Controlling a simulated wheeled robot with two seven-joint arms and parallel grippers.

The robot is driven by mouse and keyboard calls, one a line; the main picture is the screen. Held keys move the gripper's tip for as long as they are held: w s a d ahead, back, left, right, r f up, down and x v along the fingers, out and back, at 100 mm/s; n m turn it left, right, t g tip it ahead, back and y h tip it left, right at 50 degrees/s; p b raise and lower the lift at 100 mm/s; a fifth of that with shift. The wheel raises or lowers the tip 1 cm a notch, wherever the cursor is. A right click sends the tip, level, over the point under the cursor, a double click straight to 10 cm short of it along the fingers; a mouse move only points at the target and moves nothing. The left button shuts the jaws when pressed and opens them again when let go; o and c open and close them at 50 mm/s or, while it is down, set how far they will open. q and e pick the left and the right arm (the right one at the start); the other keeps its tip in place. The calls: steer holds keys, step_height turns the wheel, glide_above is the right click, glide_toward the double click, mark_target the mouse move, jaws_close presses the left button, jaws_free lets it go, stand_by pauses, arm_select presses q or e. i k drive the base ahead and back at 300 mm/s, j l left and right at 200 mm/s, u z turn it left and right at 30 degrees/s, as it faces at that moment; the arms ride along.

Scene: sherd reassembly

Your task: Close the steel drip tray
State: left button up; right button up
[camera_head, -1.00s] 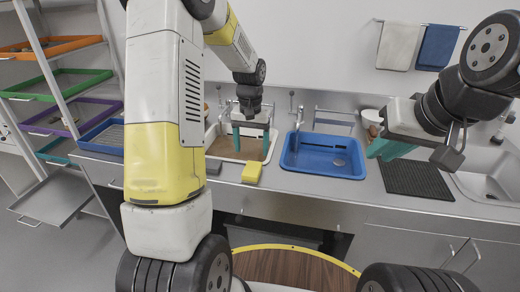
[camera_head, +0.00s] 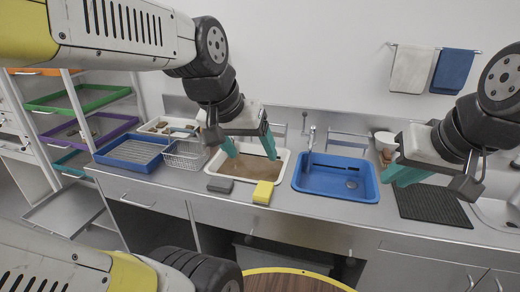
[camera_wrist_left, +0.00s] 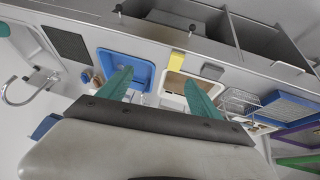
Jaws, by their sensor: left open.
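The steel drip tray (camera_head: 72,214) is the low grey tray at the bottom of the rack on the left in the head view. It sticks out from the rack towards the room, with a handle on its front edge. My left gripper (camera_head: 251,153) is open and empty over the brown-filled white tub, far right of the steel tray. Its two spread teal fingers also show in the left wrist view (camera_wrist_left: 158,90). My right gripper (camera_head: 400,174) hangs near the black mat; its fingers overlap, so I cannot tell their opening.
The rack holds green (camera_head: 80,98), purple (camera_head: 95,130) and other coloured trays above the steel one. The counter bears a blue tray (camera_head: 118,163), a wire basket (camera_head: 186,162), a yellow sponge (camera_head: 262,194) and a blue basin (camera_head: 340,190). Open floor lies before the rack.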

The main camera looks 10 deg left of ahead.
mark_target(66, 213)
steer(key=u, duration=2.4)
steer(key=i+j+z, duration=0.1)
steer(key=i, duration=0.4)
steer(key=i+j+z, duration=0.1)
steer(key=i, duration=0.45)
steer(key=i+j+z, duration=0.1)
steer(key=i, duration=0.4)
steer(key=i+j+z, duration=0.1)
steer(key=i+j, duration=0.15)
steer(key=i, duration=0.25)
steer(key=i+j+z, duration=0.1)
steer(key=i+j, duration=0.15)
steer(key=i, duration=0.25)
steer(key=i+j+z, duration=0.1)
steer(key=i+j, duration=0.2)
steer(key=i, duration=0.2)
